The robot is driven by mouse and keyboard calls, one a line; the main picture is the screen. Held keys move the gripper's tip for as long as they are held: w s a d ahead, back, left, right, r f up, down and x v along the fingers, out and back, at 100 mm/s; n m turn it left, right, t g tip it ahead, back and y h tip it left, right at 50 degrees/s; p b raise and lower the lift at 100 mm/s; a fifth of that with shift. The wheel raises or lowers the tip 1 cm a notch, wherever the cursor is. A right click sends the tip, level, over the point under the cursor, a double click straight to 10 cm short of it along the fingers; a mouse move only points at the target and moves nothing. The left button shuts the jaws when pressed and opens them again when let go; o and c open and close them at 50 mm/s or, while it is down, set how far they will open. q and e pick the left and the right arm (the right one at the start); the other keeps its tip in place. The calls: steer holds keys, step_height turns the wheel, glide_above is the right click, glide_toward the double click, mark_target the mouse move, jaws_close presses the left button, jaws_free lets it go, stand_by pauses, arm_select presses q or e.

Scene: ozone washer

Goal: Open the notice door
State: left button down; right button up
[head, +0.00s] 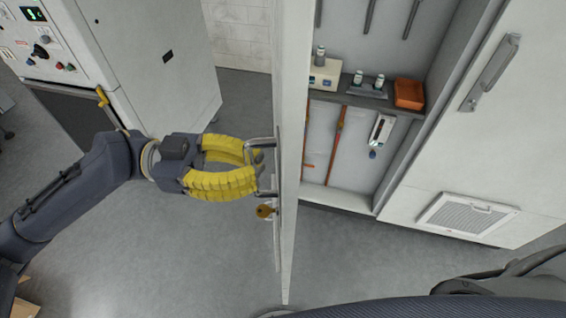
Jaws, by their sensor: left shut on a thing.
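The notice door (289,120) is a light panel seen nearly edge-on in the middle of the head view. It stands swung out from a cabinet, whose inside shows to its right. A metal bar handle (262,143) sits on the door's left face. My left gripper (256,168), with yellow fingers, is shut on this handle. Below the handle a brass-coloured key or tag (265,211) hangs at the lock. My right gripper is not in view; a dark arm part shows at the lower right.
A closed white panel with a handle (490,72) and a vent (468,214) is at right. A control cabinet (130,60) stands at left. Grey floor is clear between.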

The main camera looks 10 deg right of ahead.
arm_select(q)
steer(key=v, duration=1.2)
steer(key=c, duration=1.4)
jaws_free()
steer(key=shift+d, duration=0.2)
steer(key=shift+c, duration=0.2)
steer(key=shift+w+a, duration=0.1)
steer(key=v, duration=0.7)
steer(key=shift+a, duration=0.15)
